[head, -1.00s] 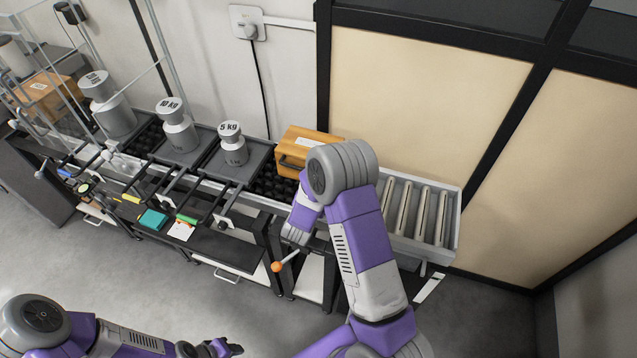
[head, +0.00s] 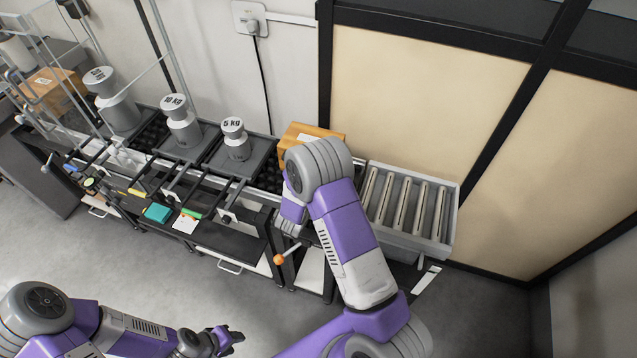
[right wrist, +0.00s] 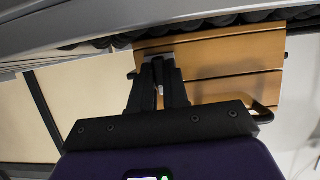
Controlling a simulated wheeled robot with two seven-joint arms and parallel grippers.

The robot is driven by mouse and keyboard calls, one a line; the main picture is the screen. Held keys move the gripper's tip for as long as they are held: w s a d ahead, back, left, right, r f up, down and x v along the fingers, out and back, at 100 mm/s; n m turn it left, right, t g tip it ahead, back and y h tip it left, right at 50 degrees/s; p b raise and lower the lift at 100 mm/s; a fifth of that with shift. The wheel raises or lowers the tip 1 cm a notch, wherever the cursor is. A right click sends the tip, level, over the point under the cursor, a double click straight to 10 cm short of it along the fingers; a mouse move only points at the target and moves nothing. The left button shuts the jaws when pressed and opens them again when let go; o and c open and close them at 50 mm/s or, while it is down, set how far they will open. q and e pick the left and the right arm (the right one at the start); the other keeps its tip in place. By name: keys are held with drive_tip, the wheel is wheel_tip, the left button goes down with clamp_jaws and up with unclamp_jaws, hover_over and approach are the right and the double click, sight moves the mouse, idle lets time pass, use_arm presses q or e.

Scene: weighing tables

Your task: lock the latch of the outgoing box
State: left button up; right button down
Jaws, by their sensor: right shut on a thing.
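The wooden outgoing box (head: 303,130) sits at the right end of the black roller line, mostly hidden behind my right arm in the head view. In the right wrist view the box (right wrist: 230,75) appears inverted, with slatted brown sides and a dark handle at its edge. My right gripper (right wrist: 160,72) is against the box's face, its dark fingers closed on a small grey latch (right wrist: 160,61). The fingers hide most of the latch, so I cannot tell its position. My left gripper (head: 232,342) is open and empty, low over the floor and away from the table.
Grey weights, including a 5 kg weight (head: 236,140) and a 10 kg weight (head: 182,122), stand on trays left of the box. A roller conveyor (head: 408,205) lies right. An orange-knobbed lever (head: 279,259) sticks out in front below my right arm. The floor in front is clear.

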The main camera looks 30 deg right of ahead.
drive_tip(key=c, duration=1.1)
unclamp_jaws()
drive_tip(key=p+v, duration=0.1)
drive_tip(key=v, duration=0.6)
drive_tip(key=shift+s+a+r+p, duration=0.15)
drive_tip(key=shift+a+p, duration=0.05)
drive_tip(key=shift+p, duration=0.2)
